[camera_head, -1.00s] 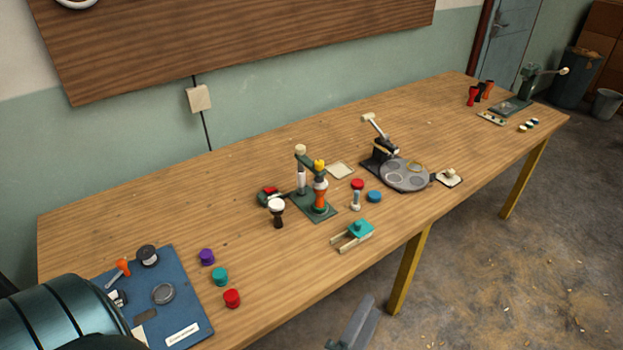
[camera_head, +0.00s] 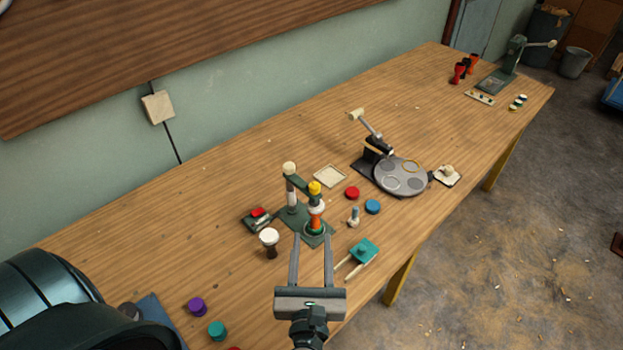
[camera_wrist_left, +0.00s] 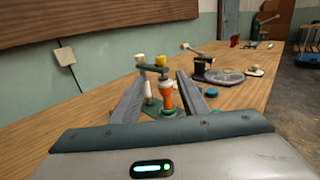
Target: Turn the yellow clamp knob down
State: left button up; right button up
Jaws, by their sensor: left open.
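The yellow clamp knob (camera_head: 314,188) sits on top of the green clamp stand (camera_head: 292,211), above an orange and white goblet drum (camera_head: 315,222). In the left wrist view the yellow knob (camera_wrist_left: 162,58) shows between the finger lines, beyond the tips. My left gripper (camera_head: 312,238) is open and empty. In the head view its fingertips appear just below the clamped drum, and the knob is farther up the picture. A cream ball (camera_head: 289,168) tops the clamp's post. My right gripper is not in view.
A dark drum with a white top (camera_head: 269,238) stands left of the clamp. A teal block on a small rack (camera_head: 364,251), a blue disc (camera_head: 372,206) and a red disc (camera_head: 352,193) lie to the right. A grey turntable (camera_head: 402,177) stands farther right.

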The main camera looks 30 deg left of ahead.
aim_at(314, 191)
pick_arm(q)
jog(key=p+x, duration=0.1)
jog(key=x, duration=1.6)
jog(key=shift+w+p, duration=0.15)
jog(key=shift+p, duration=0.15)
grip_shut()
